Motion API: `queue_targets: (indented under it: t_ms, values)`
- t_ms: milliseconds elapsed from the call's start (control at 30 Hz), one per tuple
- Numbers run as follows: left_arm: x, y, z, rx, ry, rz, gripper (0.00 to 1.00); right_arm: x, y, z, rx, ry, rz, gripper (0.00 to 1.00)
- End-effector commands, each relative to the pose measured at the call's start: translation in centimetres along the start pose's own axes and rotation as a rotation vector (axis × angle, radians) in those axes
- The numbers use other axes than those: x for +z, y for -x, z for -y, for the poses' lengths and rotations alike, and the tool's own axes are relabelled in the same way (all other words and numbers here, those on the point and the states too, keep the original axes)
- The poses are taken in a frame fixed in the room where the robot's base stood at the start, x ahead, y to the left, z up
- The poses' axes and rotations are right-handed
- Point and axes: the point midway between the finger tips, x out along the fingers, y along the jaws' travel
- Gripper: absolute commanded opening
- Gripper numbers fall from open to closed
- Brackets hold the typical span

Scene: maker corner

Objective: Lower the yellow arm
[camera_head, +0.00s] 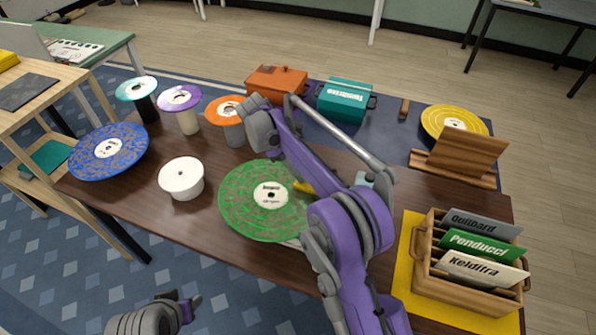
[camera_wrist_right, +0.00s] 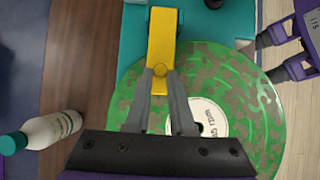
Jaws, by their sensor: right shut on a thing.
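The yellow arm (camera_wrist_right: 161,38) reaches over the green speckled record (camera_wrist_right: 240,85) in the right wrist view. My right gripper (camera_wrist_right: 160,85) is shut on its near end, with one grey finger on each side. In the head view a little of the yellow arm (camera_head: 305,187) shows beside the green record (camera_head: 240,205); my right arm hides the rest of it and the fingers. A teal base (camera_wrist_right: 133,38) lies under the record. My left gripper (camera_head: 185,310) is low at the left, off the table; the right wrist view shows its two fingers apart and empty.
A white spool (camera_head: 181,182) and a blue record (camera_head: 108,152) stand to the left. Several topped spools, an orange box (camera_head: 276,82) and a teal box (camera_head: 345,99) line the back. A wooden record crate (camera_head: 430,275) is at right. A white bottle (camera_wrist_right: 45,130) stands nearby.

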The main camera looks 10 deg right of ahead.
Motion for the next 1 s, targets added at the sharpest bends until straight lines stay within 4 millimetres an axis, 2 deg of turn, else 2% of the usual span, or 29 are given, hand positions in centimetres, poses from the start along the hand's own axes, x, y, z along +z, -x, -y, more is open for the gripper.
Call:
queue_targets:
  t_ms: [400, 433, 600, 867, 1000]
  values:
    - [0.1, -0.1, 0.0, 0.000, 0.000, 0.001, 0.50, -0.1, -0.4, 0.1, -0.006, -0.001, 0.008, 0.00]
    - [0.1, -0.1, 0.0, 0.000, 0.000, 0.001, 0.50, -0.1, -0.4, 0.1, -0.007, -0.001, 0.008, 0.23]
    - [0.1, -0.1, 0.0, 0.000, 0.000, 0.001, 0.50, -0.1, -0.3, 0.0, -0.005, -0.001, 0.008, 0.52]
    - [0.1, -0.1, 0.0, 0.000, 0.000, 0.000, 0.50, -0.1, -0.2, 0.0, -0.003, -0.001, 0.007, 0.52]
    - [0.0, 0.0, 0.0, 0.000, 0.000, 0.000, 0.50, -0.1, 0.7, 0.0, -0.002, 0.000, 0.007, 0.52]
